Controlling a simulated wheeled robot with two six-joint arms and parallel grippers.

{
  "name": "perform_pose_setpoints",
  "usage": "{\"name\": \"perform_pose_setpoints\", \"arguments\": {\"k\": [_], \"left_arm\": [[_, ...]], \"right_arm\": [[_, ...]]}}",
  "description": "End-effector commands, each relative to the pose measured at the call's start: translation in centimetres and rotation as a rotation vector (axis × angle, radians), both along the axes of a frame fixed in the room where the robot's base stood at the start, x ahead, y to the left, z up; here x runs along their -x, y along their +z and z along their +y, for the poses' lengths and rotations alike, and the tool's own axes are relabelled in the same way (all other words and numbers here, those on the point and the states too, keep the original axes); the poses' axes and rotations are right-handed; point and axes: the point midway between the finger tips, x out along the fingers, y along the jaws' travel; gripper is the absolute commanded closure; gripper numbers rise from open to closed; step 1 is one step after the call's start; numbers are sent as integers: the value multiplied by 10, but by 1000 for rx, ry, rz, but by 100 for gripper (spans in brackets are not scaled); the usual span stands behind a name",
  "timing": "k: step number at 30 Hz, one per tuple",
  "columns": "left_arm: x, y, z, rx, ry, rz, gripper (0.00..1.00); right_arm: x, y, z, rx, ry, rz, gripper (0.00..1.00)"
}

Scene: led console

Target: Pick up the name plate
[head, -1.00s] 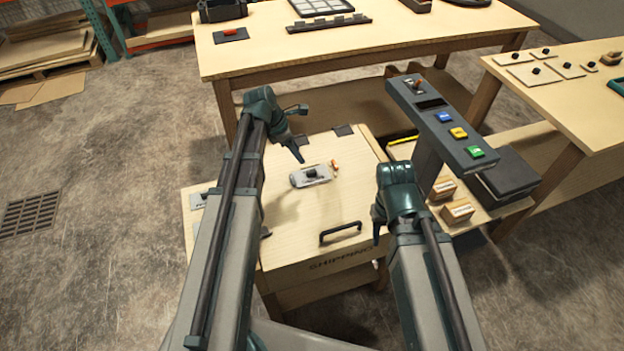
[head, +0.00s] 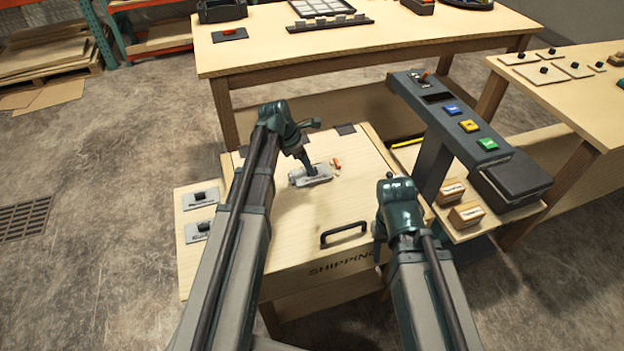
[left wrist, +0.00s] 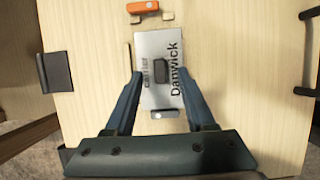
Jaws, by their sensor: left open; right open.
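The name plate (head: 312,180) is a light grey plate with a dark knob, lying on the wooden lid of the box marked SHIPPING. In the left wrist view the plate (left wrist: 156,48) reads "carrier Danwick", and its dark knob (left wrist: 161,71) stands in its middle. My left gripper (left wrist: 160,76) is open, its two fingers reaching over the plate on either side of the knob. In the head view the left gripper (head: 306,166) is right at the plate and hides part of it.
A small orange piece (head: 337,162) lies beside the plate. A black handle (head: 344,233) stands near the lid's front edge. More plates (head: 200,197) lie on the left side shelf. A console with coloured buttons (head: 452,110) rises at the right. Wooden blocks (head: 466,215) sit below it.

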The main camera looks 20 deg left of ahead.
Motion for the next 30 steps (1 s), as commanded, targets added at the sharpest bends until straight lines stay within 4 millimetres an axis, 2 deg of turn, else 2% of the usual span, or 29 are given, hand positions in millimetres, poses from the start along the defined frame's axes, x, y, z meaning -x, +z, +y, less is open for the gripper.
{"name": "perform_pose_setpoints", "arguments": {"k": [1,3,12,21,30], "left_arm": [[-2,-13,-3,0,-1,0,45],[-3,-19,-5,0,-2,-1,45],[-4,-18,-6,0,-1,0,45],[-4,-19,-6,0,-1,0,99],[-4,-19,-6,0,0,0,100]], "right_arm": [[0,-13,0,0,0,0,54],[0,-19,0,0,0,0,54],[0,-19,0,0,0,0,54],[0,-19,0,0,0,0,54],[0,-19,0,0,0,0,54]]}}
